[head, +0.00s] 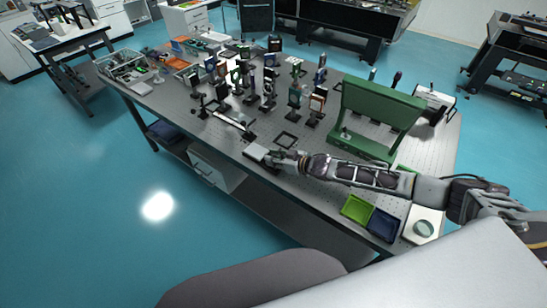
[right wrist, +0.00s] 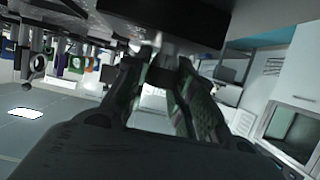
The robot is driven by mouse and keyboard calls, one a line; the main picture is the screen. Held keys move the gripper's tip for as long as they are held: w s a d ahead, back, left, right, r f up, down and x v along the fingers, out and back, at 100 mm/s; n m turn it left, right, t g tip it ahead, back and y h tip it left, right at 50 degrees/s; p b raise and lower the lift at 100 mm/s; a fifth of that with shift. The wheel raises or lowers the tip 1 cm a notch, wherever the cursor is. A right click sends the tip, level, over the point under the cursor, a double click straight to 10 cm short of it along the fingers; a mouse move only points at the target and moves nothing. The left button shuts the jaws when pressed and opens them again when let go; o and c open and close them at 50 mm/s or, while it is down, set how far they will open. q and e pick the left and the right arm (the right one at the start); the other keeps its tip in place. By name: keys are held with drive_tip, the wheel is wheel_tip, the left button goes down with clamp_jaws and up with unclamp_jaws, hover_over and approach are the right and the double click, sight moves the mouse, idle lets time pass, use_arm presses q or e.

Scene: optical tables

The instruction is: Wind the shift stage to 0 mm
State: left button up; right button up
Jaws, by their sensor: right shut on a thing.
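A small grey-white block, which looks like the shift stage (head: 256,152), sits at the near edge of the perforated optical table. My right arm reaches in from the right, and my right gripper (head: 274,160) is at the right side of this block. In the right wrist view the two fingers of my right gripper (right wrist: 168,66) are close together, pointing at a dark body (right wrist: 175,20). The gripper is shut on a small part there, probably the stage's knob, largely hidden between the fingers. No scale reading can be made out. My left gripper is out of view.
Several optic mounts on posts (head: 293,97) stand behind the block. A large green stand (head: 375,112) rises to the right. A green bin (head: 356,208) and a blue bin (head: 384,224) lie at the near right edge.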

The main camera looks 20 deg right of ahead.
drive_tip(key=shift+f+n+g+y+p, duration=0.1)
drive_tip(key=shift+n+g+y+p, duration=0.35)
drive_tip(key=shift+n+y, duration=0.2)
idle(0.7)
drive_tip(key=o, duration=1.1)
drive_tip(key=shift+c, duration=0.2)
drive_tip(key=v, duration=1.2)
